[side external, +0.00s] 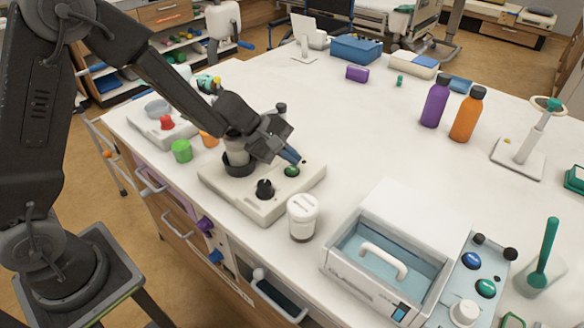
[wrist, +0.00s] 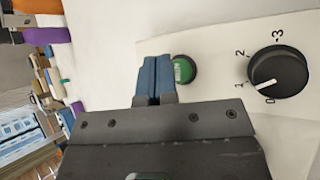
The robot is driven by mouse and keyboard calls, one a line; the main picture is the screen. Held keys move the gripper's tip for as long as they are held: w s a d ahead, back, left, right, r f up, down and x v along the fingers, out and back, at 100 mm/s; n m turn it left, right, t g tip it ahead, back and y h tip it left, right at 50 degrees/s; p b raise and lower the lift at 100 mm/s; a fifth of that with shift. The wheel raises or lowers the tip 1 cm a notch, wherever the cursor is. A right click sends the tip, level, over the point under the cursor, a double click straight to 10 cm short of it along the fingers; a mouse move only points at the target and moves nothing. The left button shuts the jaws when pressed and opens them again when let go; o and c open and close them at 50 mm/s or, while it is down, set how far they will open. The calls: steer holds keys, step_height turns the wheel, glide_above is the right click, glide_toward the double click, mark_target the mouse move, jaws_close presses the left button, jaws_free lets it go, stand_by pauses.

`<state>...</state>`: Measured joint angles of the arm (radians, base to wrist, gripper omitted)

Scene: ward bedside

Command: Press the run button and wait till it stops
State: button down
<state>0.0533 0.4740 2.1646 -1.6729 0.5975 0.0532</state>
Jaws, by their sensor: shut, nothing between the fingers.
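The run button appears to be the green button (side external: 291,171) on a low cream device (side external: 240,207); it also shows in the wrist view (wrist: 184,70). A black dial (side external: 265,189) sits beside it on the same device. In the wrist view the dial (wrist: 278,73) has numbers around it, and its white mark points between 0 and 1. My gripper (side external: 297,158) is shut and empty, its blue fingertips close beside the green button. In the wrist view the fingertips (wrist: 155,75) are just left of the button. I cannot tell whether they touch it.
A white lidded jar (side external: 302,217) stands right of the device. A water bath with a handled lid (side external: 385,260) is at the front right. Green (side external: 182,151) and orange (side external: 209,138) cups stand to the left. Purple (side external: 435,101) and orange (side external: 467,114) bottles stand farther back. The middle of the table is clear.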

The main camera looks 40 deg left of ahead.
steer(key=shift+f, duration=0.2)
stand_by(0.4)
steer(key=shift+f, duration=0.25)
